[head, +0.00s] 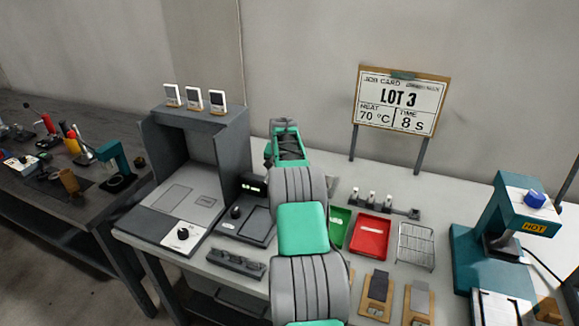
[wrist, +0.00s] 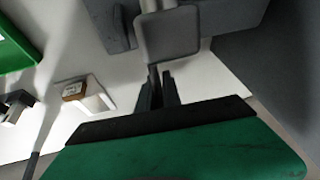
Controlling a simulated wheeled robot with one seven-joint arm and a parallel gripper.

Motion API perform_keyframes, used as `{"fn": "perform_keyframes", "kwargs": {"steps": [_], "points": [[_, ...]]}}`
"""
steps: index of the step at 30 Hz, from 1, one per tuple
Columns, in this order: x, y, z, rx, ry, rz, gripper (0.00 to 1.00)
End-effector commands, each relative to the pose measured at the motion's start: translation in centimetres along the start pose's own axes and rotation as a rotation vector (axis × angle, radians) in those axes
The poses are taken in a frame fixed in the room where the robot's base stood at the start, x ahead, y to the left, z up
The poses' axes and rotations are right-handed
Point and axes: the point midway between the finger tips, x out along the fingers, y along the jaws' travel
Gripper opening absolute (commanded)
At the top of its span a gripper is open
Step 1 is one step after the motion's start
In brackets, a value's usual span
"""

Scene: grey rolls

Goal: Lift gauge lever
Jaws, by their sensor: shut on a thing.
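My gripper (wrist: 157,86) shows in the wrist view with its dark fingers close together, shut on what looks like the thin gauge lever. The fingertips are just below a grey rounded square part (wrist: 168,36) of the gauge, which hides some of the grip. A darker grey block (wrist: 225,16) lies behind that part. In the head view, my own arm covers the gripper's fingertips and the lever, and the gauge cannot be made out there.
A green tray (head: 338,224), a red tray (head: 370,238) and a wire rack (head: 416,245) lie right of my arm. A teal press (head: 506,232) stands at far right. A grey booth (head: 186,175) stands left. A small white holder (wrist: 88,93) is left of the fingers.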

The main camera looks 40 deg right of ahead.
Motion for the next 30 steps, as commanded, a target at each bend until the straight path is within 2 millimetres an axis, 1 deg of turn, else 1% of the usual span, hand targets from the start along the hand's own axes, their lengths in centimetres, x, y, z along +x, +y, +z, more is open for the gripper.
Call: {"fn": "perform_keyframes", "kwargs": {"steps": [1,15,16,23,24,30], "points": [[0.54,0.22,0.5,0.0,-0.01,0.005,0.0],[1.01,-0.03,1.09,-0.007,-0.019,0.006,0.0],[1.03,-0.02,1.11,-0.007,-0.02,0.006,0.11],[0.74,-0.17,0.81,-0.007,-0.013,0.003,0.29],[0.69,-0.19,0.77,-0.007,-0.012,0.002,0.31],[0.52,-0.21,0.6,-0.007,-0.008,0.001,0.31]]}}
